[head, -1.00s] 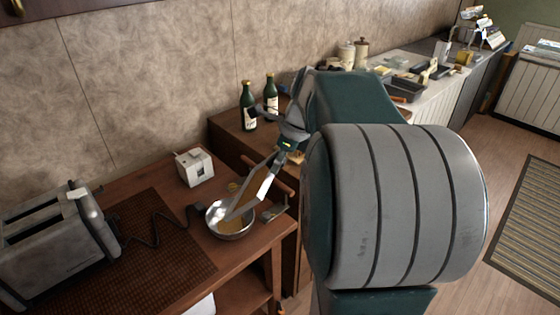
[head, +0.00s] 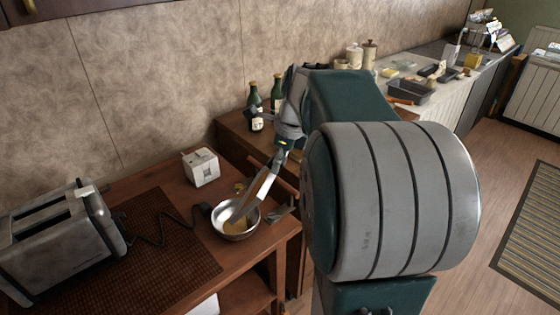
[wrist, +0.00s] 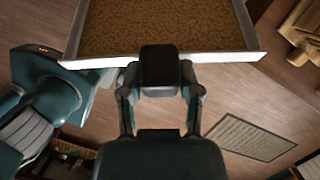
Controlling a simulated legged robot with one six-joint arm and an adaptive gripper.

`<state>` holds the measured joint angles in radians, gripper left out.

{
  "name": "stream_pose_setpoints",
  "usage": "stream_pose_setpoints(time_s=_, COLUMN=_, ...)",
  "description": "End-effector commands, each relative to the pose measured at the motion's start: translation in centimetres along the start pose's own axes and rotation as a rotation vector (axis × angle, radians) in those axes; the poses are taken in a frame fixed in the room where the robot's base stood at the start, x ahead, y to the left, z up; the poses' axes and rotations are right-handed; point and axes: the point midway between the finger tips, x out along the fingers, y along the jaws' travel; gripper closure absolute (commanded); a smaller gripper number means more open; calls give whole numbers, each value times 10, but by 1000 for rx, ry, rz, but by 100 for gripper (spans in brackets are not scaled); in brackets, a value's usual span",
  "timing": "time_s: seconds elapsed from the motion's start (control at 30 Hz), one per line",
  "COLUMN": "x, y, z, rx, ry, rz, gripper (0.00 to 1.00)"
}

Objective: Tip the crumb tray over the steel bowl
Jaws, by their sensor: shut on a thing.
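The crumb tray (head: 250,196) is a shallow pale metal tray with a brown, crumb-like surface. In the head view it slopes steeply, with its low end over the steel bowl (head: 217,226). The bowl stands upright near the table's right edge, with brown crumbs inside. My gripper (head: 279,160) is above and right of the bowl, shut on the tray's upper end. In the wrist view my gripper (wrist: 160,72) grips the middle of the tray's near rim, and brown covers the tray's floor (wrist: 165,28). The tray's far end is cut off there.
A toaster (head: 62,240) stands at left on a brown mat (head: 150,262), its dark cord running toward the bowl. A white box (head: 201,167) stands behind the bowl, with yellowish bits (head: 239,187) between them. Two dark bottles (head: 277,92) stand near my arm.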

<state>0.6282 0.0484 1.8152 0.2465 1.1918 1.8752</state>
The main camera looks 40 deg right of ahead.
Motion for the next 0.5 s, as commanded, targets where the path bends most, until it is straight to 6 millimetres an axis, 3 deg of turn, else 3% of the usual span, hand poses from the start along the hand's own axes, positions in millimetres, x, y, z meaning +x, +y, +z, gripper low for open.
stream_pose_setpoints(time_s=0.5, x=3, y=0, z=8, rx=-1, ry=50, rz=0, gripper=100)
